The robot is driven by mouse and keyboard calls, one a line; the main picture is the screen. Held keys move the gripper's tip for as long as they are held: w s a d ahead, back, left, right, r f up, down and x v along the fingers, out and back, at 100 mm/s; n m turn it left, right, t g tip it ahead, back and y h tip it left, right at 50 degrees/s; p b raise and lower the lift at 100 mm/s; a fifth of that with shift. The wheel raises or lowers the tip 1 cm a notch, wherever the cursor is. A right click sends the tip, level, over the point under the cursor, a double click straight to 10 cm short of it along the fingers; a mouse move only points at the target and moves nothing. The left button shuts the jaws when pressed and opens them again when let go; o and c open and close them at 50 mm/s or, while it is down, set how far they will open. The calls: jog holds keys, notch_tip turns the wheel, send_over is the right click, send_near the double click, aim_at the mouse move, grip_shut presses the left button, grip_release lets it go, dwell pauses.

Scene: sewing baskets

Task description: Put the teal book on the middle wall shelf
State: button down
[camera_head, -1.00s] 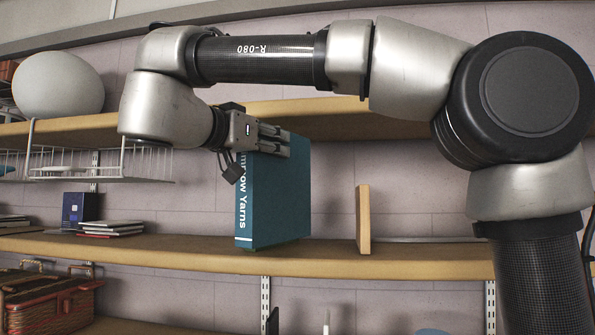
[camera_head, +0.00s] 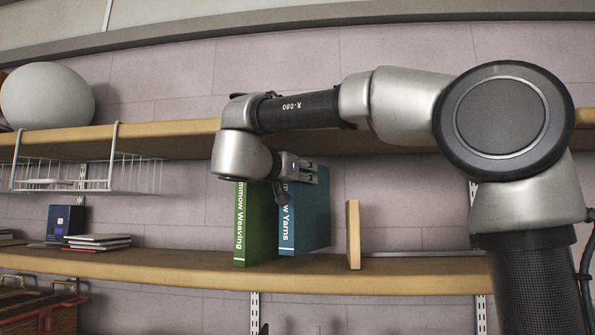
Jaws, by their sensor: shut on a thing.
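The teal book (camera_head: 308,220), lettered "…mmow Yarns" on its spine, stands upright over the middle wall shelf (camera_head: 180,266). My gripper (camera_head: 308,171) is shut on its upper part from the left. The book's lower end is at shelf level; I cannot tell whether it rests on the board or is just above it. A green book (camera_head: 256,225), lettered "…mmow Weaving", stands upright on the shelf just left of the teal book. My wrist hides the tops of both books.
A wooden upright panel (camera_head: 353,234) stands right of the teal book, with a gap between. A wire basket (camera_head: 90,176) hangs under the upper shelf (camera_head: 180,139). The shelf between these and the green book is clear.

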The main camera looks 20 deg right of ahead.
jog(key=shift+f, duration=1.25)
jog(key=c, duration=1)
grip_release()
jog(key=shift+f, duration=0.2)
jog(key=shift+o, duration=0.2)
jog(key=shift+s+a+r, duration=0.1)
jog(key=shift+r, duration=0.05)
jog(key=v, duration=1.1)
jog(key=shift+s+a, duration=0.25)
jog(key=shift+s, duration=0.05)
